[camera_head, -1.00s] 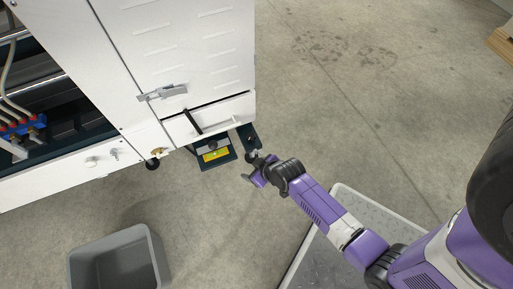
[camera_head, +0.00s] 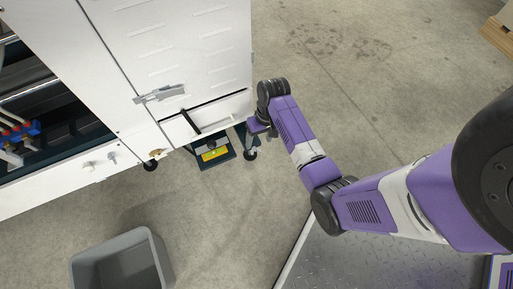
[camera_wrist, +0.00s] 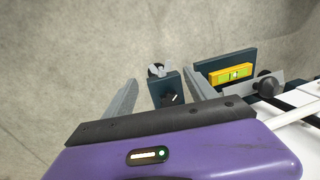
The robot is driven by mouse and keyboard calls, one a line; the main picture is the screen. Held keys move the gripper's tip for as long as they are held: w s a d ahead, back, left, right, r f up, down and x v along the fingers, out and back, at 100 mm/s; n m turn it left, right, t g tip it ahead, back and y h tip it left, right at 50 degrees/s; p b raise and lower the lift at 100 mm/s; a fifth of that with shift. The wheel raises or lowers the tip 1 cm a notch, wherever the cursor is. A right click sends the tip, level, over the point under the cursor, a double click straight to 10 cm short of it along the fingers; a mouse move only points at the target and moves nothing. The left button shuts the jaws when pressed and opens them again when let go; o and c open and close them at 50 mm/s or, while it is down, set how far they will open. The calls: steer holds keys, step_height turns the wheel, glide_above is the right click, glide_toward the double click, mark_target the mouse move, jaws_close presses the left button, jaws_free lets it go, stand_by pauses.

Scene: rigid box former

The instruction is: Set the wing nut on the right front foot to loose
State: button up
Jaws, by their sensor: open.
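The right front foot (camera_head: 251,155) shows in the head view at the machine's lower right corner, close below my gripper (camera_head: 260,127). In the wrist view a grey wing nut (camera_wrist: 160,70) sits at the far end of a dark bracket (camera_wrist: 165,88), with a dark round part under it. My gripper (camera_wrist: 160,78) is open there, one finger on each side of the bracket. The wing nut lies between and slightly beyond the fingertips. I see no contact with it. Whether the nut is loose or tight cannot be told.
A yellow-green level (camera_head: 215,155) sits on a dark plate beside the foot. The white machine cabinet (camera_head: 190,60) stands close to my gripper. A black knob (camera_wrist: 267,86) is right of the fingers. A grey bin (camera_head: 122,262) stands lower left.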

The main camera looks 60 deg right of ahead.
mark_target(256, 151)
steer(key=f+b, duration=0.1)
steer(key=f, duration=0.1)
steer(key=f+b, duration=0.1)
steer(key=f, duration=0.1)
steer(key=f+b, duration=0.1)
steer(key=f, duration=0.1)
steer(key=shift+w+a, duration=0.3)
steer(key=shift+a, duration=0.1)
steer(key=c, duration=1.4)
steer(key=shift+w+a+r+g+h+p, duration=0.1)
steer(key=shift+a+r+g+h+p, duration=0.25)
steer(key=shift+p, duration=0.9)
steer(key=shift+f+g+h+p, duration=0.2)
steer(key=shift+g+h+p, duration=0.15)
steer(key=shift+h+p, duration=0.3)
steer(key=shift+f, duration=0.2)
